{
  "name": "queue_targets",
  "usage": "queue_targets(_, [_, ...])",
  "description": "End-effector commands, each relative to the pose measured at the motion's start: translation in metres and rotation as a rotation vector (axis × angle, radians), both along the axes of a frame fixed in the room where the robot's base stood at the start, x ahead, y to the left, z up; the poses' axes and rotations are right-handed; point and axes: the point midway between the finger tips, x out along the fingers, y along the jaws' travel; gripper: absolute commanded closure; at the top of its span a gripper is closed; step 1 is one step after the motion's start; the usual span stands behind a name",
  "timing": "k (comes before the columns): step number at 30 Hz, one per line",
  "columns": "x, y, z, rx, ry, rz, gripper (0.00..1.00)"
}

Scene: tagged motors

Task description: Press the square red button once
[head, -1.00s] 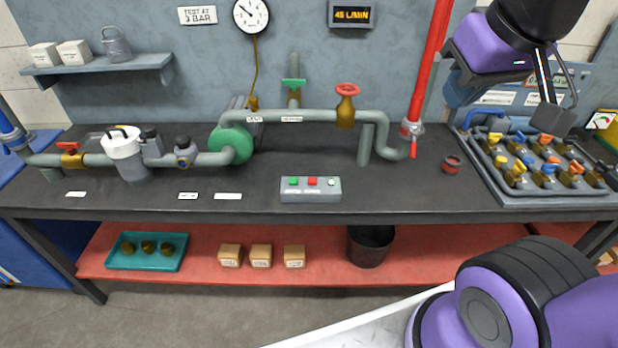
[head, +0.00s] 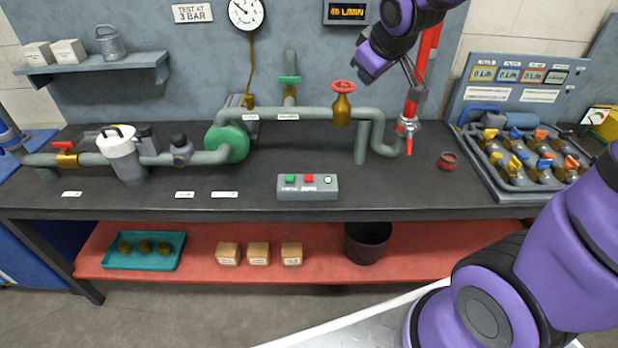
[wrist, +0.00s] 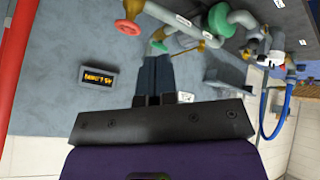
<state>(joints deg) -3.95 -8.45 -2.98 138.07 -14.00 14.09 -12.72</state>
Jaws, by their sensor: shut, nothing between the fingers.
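The square red button (head: 309,179) sits in the middle of a small grey button box (head: 308,193) near the front edge of the dark bench. A green button (head: 290,179) is left of it and a round white one (head: 327,180) right of it. My gripper (head: 414,76) is high above the bench, up and right of the box, in front of the red vertical pipe and well apart from the button. In the wrist view its fingers (wrist: 155,75) are together and empty. The button box is not in the wrist view.
A grey pipe run (head: 285,115) with a red-handled brass valve (head: 342,100) stands behind the box. A red pipe (head: 424,70) rises at the right. A manifold tray (head: 530,165) with several valves is farther right. The bench around the box is clear.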

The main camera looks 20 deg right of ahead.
Motion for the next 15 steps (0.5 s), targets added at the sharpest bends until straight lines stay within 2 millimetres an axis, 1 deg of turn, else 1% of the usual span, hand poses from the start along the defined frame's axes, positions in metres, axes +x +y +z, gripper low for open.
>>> queue_targets(1, [0.015,0.003,-0.014,-0.018,-0.001,0.035,1.0])
queue_targets(3, [0.035,0.007,-0.03,-0.042,-0.017,0.087,1.0])
queue_targets(5, [0.051,0.01,-0.045,-0.06,-0.029,0.133,1.0])
queue_targets(6, [0.061,0.013,-0.056,-0.072,-0.037,0.164,1.0])
queue_targets(11, [0.096,0.027,-0.102,-0.112,-0.072,0.293,1.0])
queue_targets(14, [0.114,0.036,-0.134,-0.129,-0.094,0.376,1.0])
queue_targets(15, [0.12,0.041,-0.147,-0.135,-0.103,0.409,1.0])
